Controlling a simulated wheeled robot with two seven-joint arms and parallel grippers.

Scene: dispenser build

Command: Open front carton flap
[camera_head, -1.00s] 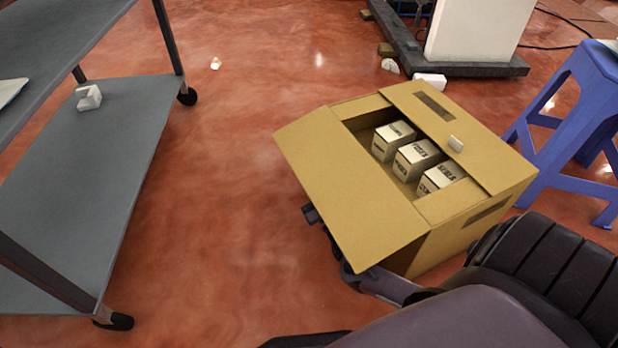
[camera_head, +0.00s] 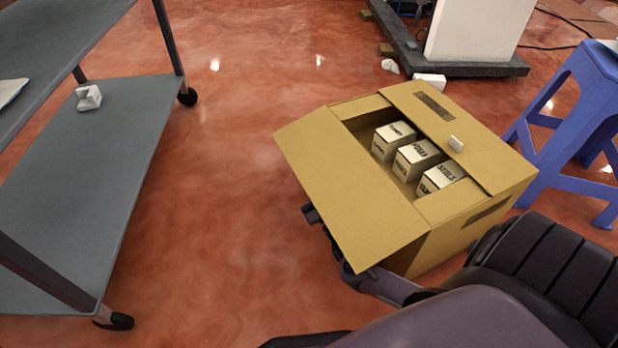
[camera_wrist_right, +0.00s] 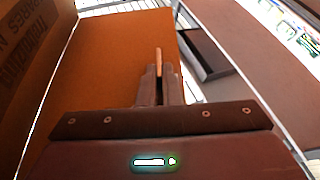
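The brown carton (camera_head: 460,225) stands on the floor, its top partly open. Its front flap (camera_head: 350,190) is folded outward to the left, sloping over my right arm. My right gripper is mostly hidden under this flap in the head view; a dark part of my right arm shows past its left edge. In the right wrist view the fingers of my right gripper (camera_wrist_right: 159,75) are together, with nothing clearly held, beside a brown panel (camera_wrist_right: 110,60) that appears to be the flap's underside. Printed carton wall (camera_wrist_right: 35,50) is at left. My left gripper is not in view.
Several white boxes (camera_head: 417,155) stand inside the carton. A grey cart (camera_head: 90,180) is at left, a blue stool (camera_head: 575,110) at right. Floor between cart and carton is clear.

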